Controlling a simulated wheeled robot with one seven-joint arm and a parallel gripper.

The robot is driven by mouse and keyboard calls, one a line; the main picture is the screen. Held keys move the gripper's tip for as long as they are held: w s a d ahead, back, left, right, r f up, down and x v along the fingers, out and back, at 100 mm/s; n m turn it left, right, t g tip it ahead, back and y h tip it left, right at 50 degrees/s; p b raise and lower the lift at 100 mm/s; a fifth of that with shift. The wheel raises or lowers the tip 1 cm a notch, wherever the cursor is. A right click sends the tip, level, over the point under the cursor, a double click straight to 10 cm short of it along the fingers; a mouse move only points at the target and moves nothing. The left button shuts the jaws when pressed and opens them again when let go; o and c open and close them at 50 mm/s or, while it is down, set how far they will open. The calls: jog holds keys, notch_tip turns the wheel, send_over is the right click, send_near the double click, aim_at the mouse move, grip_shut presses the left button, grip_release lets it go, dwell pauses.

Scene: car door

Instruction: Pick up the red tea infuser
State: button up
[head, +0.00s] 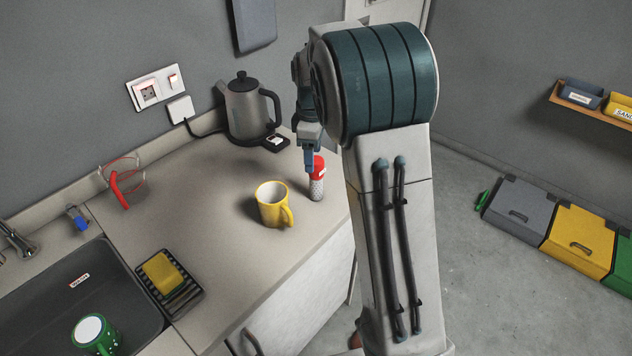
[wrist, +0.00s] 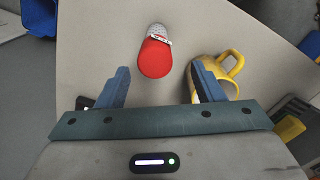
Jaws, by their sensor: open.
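The red tea infuser (head: 318,178) stands upright on the counter near its right edge, with a red top and a silver mesh lower part. In the wrist view the tea infuser (wrist: 155,57) shows ahead of the fingertips, between their lines and a little left of the middle. My gripper (head: 311,150) is right above or beside it in the head view; contact cannot be told there. In the wrist view my gripper (wrist: 160,80) is open, with nothing between its fingers. The right finger partly covers a yellow mug.
The yellow mug (head: 271,205) stands close to the left of the infuser. A grey kettle (head: 245,108) stands behind on its base. A rack with a yellow sponge (head: 161,272) and a sink with a green mug (head: 92,334) are at left. The counter's middle is clear.

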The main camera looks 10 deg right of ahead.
aim_at(316, 169)
jog(key=shift+w+d+f+p, duration=0.15)
jog(key=shift+f+p, duration=0.1)
jog(key=shift+f, duration=0.75)
jog(key=shift+s+d+f+p, duration=0.15)
jog(key=shift+f+p, duration=0.1)
jog(key=shift+f, duration=0.7)
jog(key=shift+w+d+f+p, duration=0.15)
jog(key=shift+f+p, duration=0.1)
jog(key=shift+f, duration=0.75)
jog(key=c, duration=1.1)
